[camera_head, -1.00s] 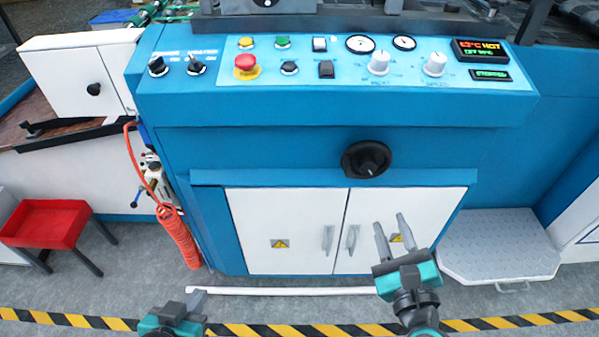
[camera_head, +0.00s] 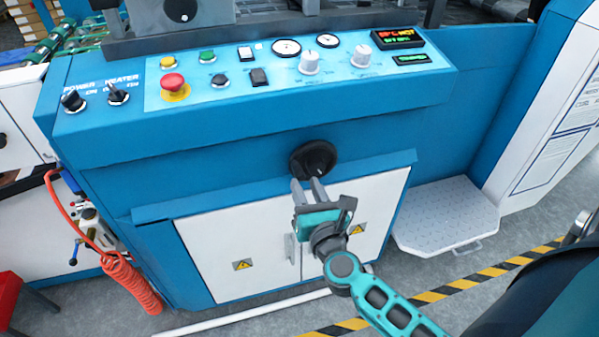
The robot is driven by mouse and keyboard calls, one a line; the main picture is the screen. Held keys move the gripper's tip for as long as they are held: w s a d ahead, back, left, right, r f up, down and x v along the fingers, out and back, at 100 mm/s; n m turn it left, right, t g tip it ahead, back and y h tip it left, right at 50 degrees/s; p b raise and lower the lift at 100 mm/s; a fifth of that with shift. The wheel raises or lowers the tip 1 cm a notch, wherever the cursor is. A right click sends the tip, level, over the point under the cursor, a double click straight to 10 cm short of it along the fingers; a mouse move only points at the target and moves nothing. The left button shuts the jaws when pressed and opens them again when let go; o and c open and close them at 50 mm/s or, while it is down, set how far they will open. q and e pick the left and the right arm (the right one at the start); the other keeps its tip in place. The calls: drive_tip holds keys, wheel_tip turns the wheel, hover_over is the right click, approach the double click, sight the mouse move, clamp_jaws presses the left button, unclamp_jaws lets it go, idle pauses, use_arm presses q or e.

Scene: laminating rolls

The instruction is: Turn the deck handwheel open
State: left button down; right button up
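The deck handwheel (camera_head: 312,158) is a black round knob on the blue front of the machine, below the control panel. My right gripper (camera_head: 306,184) is just below the handwheel, pointing up at it. Its two grey fingers are apart, with nothing seen between them. The fingertips lie close to the lower edge of the handwheel; I cannot tell whether they touch it. My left gripper is not in view.
The control panel (camera_head: 215,92) has a red emergency button, dials and displays. White cabinet doors (camera_head: 235,240) are below the handwheel. A coiled orange hose (camera_head: 130,280) hangs at left. A white step (camera_head: 440,215) stands at right.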

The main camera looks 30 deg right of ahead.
sight(301, 178)
drive_tip(key=shift+x, duration=2.3)
clamp_jaws()
